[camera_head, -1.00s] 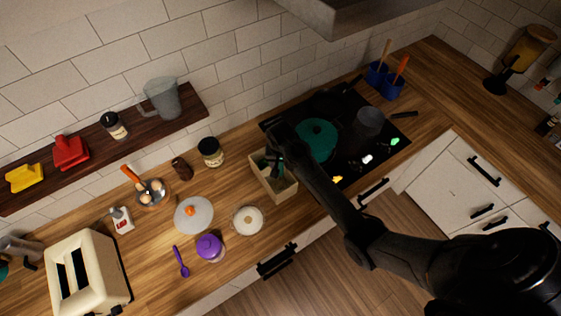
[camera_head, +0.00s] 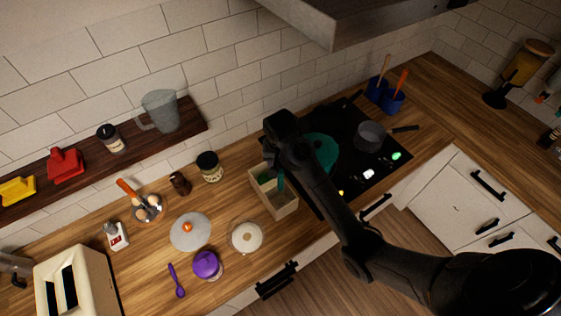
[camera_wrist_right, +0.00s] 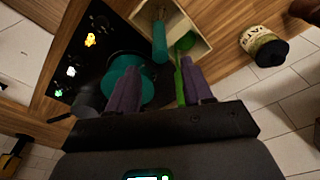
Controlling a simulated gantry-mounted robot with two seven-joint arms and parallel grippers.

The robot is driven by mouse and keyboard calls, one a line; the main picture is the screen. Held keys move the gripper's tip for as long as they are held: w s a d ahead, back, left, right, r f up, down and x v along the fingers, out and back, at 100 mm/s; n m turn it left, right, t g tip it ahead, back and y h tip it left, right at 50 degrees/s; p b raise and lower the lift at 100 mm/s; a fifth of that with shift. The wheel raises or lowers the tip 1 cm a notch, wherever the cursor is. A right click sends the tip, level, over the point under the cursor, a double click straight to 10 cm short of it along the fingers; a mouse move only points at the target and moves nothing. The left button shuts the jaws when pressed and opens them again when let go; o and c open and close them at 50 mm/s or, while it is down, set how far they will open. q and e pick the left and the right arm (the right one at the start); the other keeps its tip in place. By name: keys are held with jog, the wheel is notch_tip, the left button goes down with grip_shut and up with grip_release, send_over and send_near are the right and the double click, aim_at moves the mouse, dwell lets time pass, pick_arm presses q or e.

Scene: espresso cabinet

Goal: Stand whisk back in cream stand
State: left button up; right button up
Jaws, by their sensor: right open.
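The cream stand (camera_head: 285,207), an open box, stands on the counter left of the hob; it also shows in the wrist view (camera_wrist_right: 196,45). A teal-handled utensil (camera_wrist_right: 160,42) stands in it, handle up, and shows in the head view (camera_head: 281,182). A green utensil (camera_wrist_right: 181,82) with a rounded end also reaches out of the stand, close beside one finger. I cannot see a wire head, so I cannot tell which is the whisk. My right gripper (camera_wrist_right: 160,88) is open and empty above the stand. My left gripper is not in view.
A teal pot (camera_head: 323,153) and a grey saucepan (camera_head: 370,136) are on the black hob. A white-lidded pot (camera_head: 246,237), a glass lid (camera_head: 190,232) and a purple jar (camera_head: 206,265) lie to the left. The range hood overhangs above.

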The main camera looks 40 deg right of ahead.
jog(key=shift+r, duration=0.8)
jog(key=s+a+f+n+t, duration=0.1)
jog(key=s+a+f+n, duration=0.2)
jog(key=s, duration=0.9)
jog(key=s+a+f+n+t+y, duration=0.1)
jog(key=s+a+f+n, duration=0.1)
jog(key=s+a+n, duration=0.5)
jog(key=s, duration=0.5)
jog(key=shift+s+a+f+t, duration=0.3)
jog(key=shift+s+a+f, duration=0.1)
